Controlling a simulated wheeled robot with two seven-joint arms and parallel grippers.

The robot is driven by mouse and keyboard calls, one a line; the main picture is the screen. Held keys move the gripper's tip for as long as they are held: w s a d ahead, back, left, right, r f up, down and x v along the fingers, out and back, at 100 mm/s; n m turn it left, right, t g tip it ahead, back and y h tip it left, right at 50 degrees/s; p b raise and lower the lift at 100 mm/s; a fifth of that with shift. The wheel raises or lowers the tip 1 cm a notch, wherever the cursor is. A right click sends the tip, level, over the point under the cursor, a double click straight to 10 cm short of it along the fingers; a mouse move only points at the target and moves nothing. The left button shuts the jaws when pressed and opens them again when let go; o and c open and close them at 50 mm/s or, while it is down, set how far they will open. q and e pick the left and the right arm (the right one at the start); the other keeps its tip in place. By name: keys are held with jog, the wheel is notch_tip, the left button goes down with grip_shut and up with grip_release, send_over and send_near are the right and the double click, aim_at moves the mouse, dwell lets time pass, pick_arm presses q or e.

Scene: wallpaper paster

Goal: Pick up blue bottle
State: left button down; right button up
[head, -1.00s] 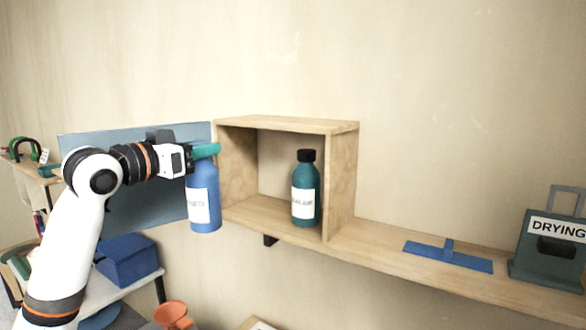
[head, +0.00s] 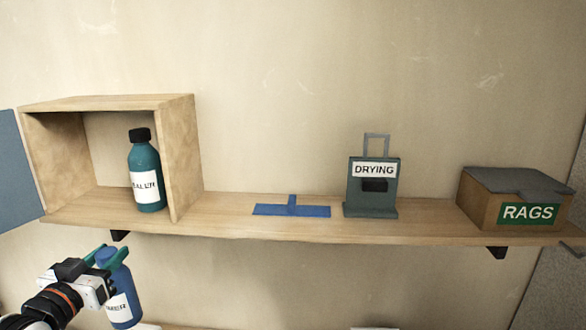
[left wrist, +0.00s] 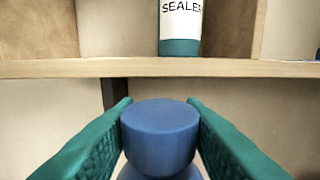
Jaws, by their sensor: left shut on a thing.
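The blue bottle (head: 120,285) has a blue cap and a white label, and shows at the lower left of the head view, below the shelf. My left gripper (head: 110,256) is shut on it near its top and holds it off the shelf. In the left wrist view the blue cap (left wrist: 160,130) sits between the green fingers, with the rest of the bottle mostly hidden beneath it. My right gripper is not in view.
A teal sealer bottle (head: 146,165) with a black cap stands in the wooden cubby (head: 187,150). The shelf (head: 235,228) also bears a blue tape T (head: 290,209), a green DRYING stand (head: 372,203) and a RAGS box (head: 482,212). Bare shelf lies between these.

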pick_arm(q)
jog(key=s+d+f, duration=0.6)
jog(key=d+f, duration=0.2)
jog(key=f, duration=0.4)
jog(key=s+d+f+n+y, duration=0.1)
jog(key=s+d+f, duration=0.3)
jog(key=s+d, duration=0.4)
jog(key=s, duration=0.4)
jog(key=shift+f+y, duration=0.2)
jog(key=shift+y, duration=0.2)
jog(key=shift+s, duration=0.1)
